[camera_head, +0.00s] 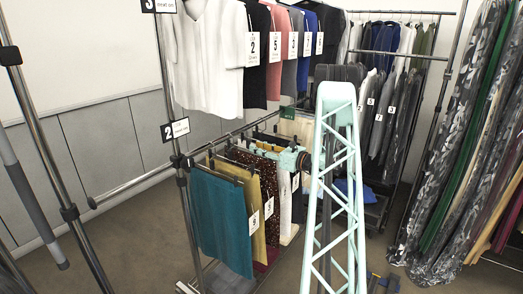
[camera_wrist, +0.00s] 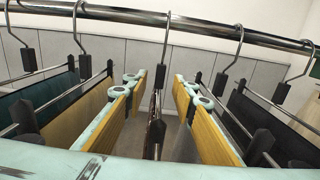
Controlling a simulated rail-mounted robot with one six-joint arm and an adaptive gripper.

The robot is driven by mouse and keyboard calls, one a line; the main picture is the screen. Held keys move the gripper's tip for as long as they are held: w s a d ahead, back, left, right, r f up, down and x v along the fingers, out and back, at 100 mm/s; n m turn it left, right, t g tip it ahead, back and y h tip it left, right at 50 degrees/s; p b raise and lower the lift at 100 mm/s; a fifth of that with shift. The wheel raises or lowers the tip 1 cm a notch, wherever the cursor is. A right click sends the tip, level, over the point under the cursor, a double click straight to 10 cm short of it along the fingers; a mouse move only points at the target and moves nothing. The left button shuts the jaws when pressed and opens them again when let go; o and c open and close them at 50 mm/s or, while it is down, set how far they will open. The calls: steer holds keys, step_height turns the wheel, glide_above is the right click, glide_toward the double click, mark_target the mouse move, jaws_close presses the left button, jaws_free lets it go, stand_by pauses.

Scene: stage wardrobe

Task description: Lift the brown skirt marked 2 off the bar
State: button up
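In the wrist view my gripper (camera_wrist: 160,82) is open, its fingers on either side of the middle hanger. A dark reddish-brown garment (camera_wrist: 155,135), seen nearly edge-on, hangs from that hanger between the fingers, apart from both. The hanger hook is over the bar (camera_wrist: 200,30). In the head view, a dark brown speckled skirt (camera_head: 268,175) hangs behind a mustard skirt (camera_head: 246,190). My gripper (camera_head: 290,158) is at the upper part of this row, partly hidden by my mint arm. I cannot read a 2 on the brown skirt.
A teal skirt (camera_head: 222,222) hangs at the near end of the lower rail, and dark garments (camera_wrist: 255,125) hang close to the right of my gripper. Tops, including a white shirt (camera_head: 210,60), hang above. Patterned drapes (camera_head: 460,150) stand at the right.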

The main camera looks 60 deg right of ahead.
mark_target(249, 144)
steer(key=shift+w+b, duration=0.35)
steer(key=shift+w, duration=2.5)
steer(key=shift+c, duration=0.5)
jaws_close()
steer(key=shift+r, duration=0.1)
steer(key=shift+r+p, duration=0.4)
steer(key=shift+r, duration=1.05)
steer(key=shift+w+r, duration=0.2)
steer(key=shift+r, duration=0.3)
steer(key=shift+s+d, duration=0.1)
steer(key=shift+s, duration=0.15)
